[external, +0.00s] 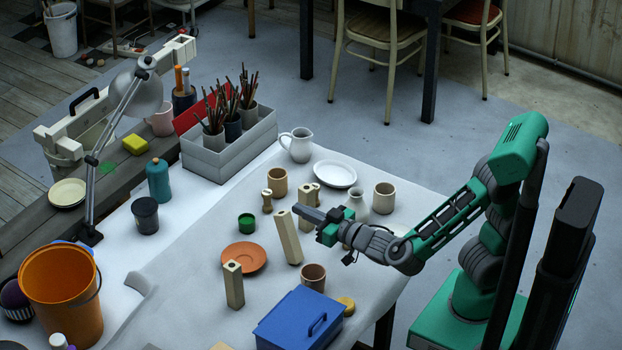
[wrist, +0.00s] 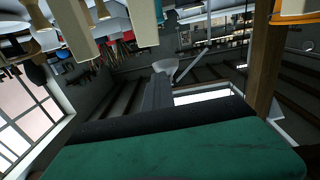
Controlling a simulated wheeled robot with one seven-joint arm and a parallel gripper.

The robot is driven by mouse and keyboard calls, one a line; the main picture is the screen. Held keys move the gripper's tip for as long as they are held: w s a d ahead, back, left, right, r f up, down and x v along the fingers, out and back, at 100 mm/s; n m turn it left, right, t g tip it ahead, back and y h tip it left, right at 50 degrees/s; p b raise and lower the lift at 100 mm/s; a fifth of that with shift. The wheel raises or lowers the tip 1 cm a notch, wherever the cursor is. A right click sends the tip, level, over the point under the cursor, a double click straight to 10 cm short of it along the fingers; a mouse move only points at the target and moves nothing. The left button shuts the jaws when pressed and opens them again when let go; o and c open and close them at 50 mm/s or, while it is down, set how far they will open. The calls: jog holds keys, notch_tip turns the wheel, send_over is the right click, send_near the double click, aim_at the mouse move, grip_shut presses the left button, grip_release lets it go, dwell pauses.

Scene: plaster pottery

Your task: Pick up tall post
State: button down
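A tall, pale, square post (external: 286,237) is near the middle of the table in the external view, leaning in the picture with its upper end to the left. I cannot tell whether it stands tilted or lies. My gripper (external: 298,213) is just right of its upper end, above the table, pointing left. The fingers show as one dark bar in the external view. They also show as a dark grey bar in the wrist view (wrist: 158,92), with nothing seen held. The gap between them cannot be made out. Pale posts appear upside down in the wrist view (wrist: 145,20).
A shorter post (external: 234,288) stands front left of a terracotta saucer (external: 240,263). A brown cup (external: 313,277) and blue box (external: 300,322) are nearer the front. A small vase (external: 356,200), white plate (external: 335,174) and tan cup (external: 277,181) stand behind my gripper.

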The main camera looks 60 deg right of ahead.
jog(key=s+d+r+b, duration=0.4)
jog(key=s+r, duration=0.3)
jog(key=s, duration=0.4)
jog(key=shift+d+r+b, duration=0.15)
jog(key=shift+r+b, duration=0.25)
jog(key=shift+b, duration=0.3)
jog(key=shift+c, duration=2.2)
grip_release()
